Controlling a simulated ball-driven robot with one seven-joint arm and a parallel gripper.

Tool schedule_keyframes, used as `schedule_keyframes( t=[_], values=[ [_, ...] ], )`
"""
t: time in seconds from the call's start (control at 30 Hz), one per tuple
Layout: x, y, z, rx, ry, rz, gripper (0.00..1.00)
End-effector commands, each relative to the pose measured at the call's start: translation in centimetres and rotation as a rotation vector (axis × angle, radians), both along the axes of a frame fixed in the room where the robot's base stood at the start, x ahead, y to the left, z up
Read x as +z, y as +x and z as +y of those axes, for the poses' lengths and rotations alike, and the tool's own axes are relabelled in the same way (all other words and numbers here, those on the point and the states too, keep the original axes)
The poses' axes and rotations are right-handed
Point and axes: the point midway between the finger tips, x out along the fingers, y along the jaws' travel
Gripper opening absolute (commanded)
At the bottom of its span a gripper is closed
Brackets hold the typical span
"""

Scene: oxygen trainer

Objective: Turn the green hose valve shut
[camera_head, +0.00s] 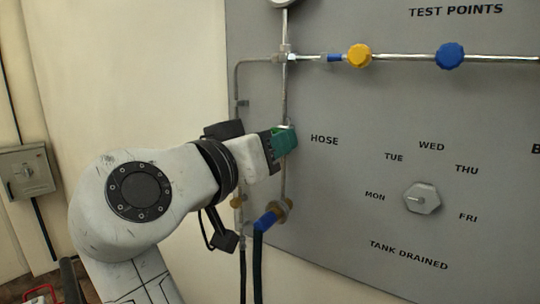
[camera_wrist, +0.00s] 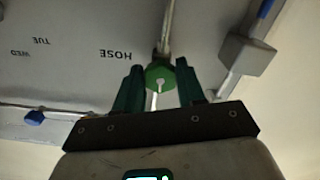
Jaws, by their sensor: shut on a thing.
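The green hose valve (camera_wrist: 158,76) shows in the wrist view as a round green knob with a pale mark on it, set on a metal pipe beside the word HOSE. My gripper (camera_wrist: 160,90) has its two dark green fingers on either side of the knob, shut on it. In the head view my gripper (camera_head: 287,139) reaches the pipe left of the HOSE label, and its green fingers cover most of the valve there. How far the valve is turned is hard to tell.
A yellow knob (camera_head: 359,56) and a blue knob (camera_head: 449,56) sit on the upper pipe. A grey day dial (camera_head: 422,198) is at the right. A blue hose fitting (camera_head: 266,219) is below my gripper. A grey box (camera_head: 27,172) hangs on the left wall.

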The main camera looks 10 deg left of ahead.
Motion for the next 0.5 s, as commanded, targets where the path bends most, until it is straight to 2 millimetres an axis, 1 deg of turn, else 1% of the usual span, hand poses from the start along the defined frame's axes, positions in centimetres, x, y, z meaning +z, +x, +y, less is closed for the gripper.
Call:
schedule_keyframes(
  t=[0.03,0.2,0.5],
  values=[
    [-0.53,0.02,0.04,-0.001,0.017,0.000,0.09],
    [-0.48,0.03,0.05,-0.002,0.055,-0.017,0.09],
    [-0.42,0.03,0.05,-0.002,0.073,-0.024,0.09]
  ],
)
